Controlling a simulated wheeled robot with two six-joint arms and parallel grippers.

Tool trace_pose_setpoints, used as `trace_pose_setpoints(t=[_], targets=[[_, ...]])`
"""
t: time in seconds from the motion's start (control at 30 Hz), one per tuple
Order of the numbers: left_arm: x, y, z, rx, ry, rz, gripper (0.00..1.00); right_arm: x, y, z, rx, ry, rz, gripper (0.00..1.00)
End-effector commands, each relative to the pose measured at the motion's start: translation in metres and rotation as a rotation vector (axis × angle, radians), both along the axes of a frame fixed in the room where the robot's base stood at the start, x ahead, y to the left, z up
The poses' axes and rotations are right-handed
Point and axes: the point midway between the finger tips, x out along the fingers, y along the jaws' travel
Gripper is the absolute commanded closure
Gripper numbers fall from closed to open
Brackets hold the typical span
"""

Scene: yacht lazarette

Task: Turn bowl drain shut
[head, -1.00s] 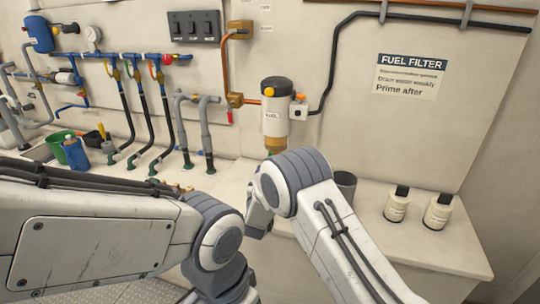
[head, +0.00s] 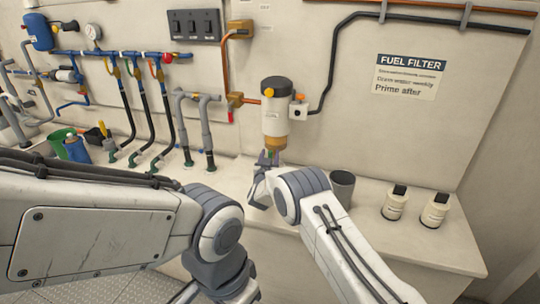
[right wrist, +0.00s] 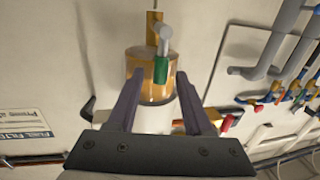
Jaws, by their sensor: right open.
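The fuel filter (head: 275,112) hangs on the wall, with a black cap, a white body and an amber bowl (head: 274,143) below. In the right wrist view the bowl (right wrist: 150,62) appears upside down, with a brass stem (right wrist: 153,28) at its end. The drain handle (right wrist: 161,70) has a green grip and a grey shaft and lies across the bowl. My right gripper (head: 267,158) is just under the bowl. In the right wrist view its open fingers (right wrist: 158,82) stand apart on either side of the green grip, apparently not touching it. My left gripper is out of view.
A grey cup (head: 341,187) and two white bottles (head: 395,203) stand on the ledge right of my right arm. Grey pipes (head: 207,135) and black hoses are left of the filter. A green bucket (head: 58,140) and blue can (head: 76,149) stand farther left.

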Motion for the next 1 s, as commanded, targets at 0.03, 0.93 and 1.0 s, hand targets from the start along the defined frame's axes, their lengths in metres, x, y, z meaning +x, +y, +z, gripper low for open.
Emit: trace_pose_setpoints(t=[0.03, 0.93, 1.0], targets=[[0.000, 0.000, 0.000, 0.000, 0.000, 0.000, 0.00, 0.000, 0.000, 0.000, 0.000, 0.000, 0.000, 0.49], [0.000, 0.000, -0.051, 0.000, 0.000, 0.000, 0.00, -0.004, -0.010, -0.009, 0.200, -0.067, 0.001, 1.00], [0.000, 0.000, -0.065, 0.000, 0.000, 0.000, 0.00, -0.005, -0.013, -0.011, 0.259, -0.087, 0.001, 1.00]])
